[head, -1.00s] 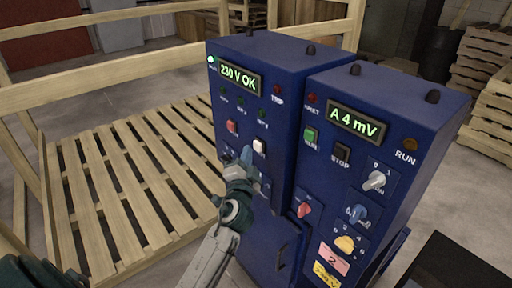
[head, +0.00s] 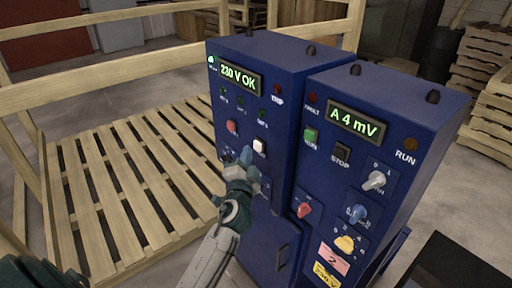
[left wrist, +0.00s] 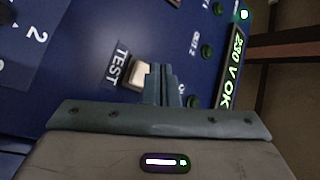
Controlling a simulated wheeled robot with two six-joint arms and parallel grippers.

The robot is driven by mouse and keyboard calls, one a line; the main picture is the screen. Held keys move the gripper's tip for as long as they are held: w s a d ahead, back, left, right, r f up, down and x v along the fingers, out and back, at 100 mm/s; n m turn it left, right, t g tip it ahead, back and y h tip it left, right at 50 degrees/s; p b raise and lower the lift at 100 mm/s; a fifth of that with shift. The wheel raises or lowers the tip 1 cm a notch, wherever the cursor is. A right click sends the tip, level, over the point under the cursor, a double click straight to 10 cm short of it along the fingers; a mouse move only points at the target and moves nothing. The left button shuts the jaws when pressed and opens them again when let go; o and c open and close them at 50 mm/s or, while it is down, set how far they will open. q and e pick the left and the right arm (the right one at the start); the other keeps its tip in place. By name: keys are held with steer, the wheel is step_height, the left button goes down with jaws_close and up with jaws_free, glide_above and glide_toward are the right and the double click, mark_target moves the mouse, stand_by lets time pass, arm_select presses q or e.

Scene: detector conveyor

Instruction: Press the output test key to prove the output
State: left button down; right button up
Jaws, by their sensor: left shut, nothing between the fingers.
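The output test key is the white square key (head: 259,146) on the front of the left blue cabinet (head: 240,180). In the left wrist view the pale key (left wrist: 140,75) sits beside the word TEST. My left gripper (head: 247,155) is shut and empty, just below and left of the key in the head view. In the left wrist view its fingertips (left wrist: 163,70) overlap the key's right edge. I cannot tell whether they touch it. The left display (head: 240,78) reads 230 V OK.
A red key (head: 232,127) sits left of the white one. The right blue cabinet (head: 345,100) carries a display reading A 4 mV, a green key, a black STOP key and several knobs. A slatted wooden pallet (head: 120,190) and wooden rails stand at the left.

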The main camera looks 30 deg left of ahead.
stand_by(0.4)
arm_select(q)
steer(key=shift+w+d, duration=0.2)
steer(key=shift+w, duration=0.25)
steer(key=shift+w+d+b, duration=0.15)
steer(key=shift+w+b, duration=0.15)
steer(key=shift+w, duration=0.1)
stand_by(0.7)
steer(key=shift+s, duration=0.1)
steer(key=shift+s+a, duration=0.3)
steer(key=shift+s, duration=0.45)
steer(key=s, duration=0.1)
steer(key=s+a, duration=0.1)
steer(key=s, duration=0.1)
steer(key=s+a, duration=0.1)
steer(key=shift+s+b, duration=0.3)
steer(key=shift+b, duration=0.1)
steer(key=shift+f, duration=0.1)
stand_by(0.6)
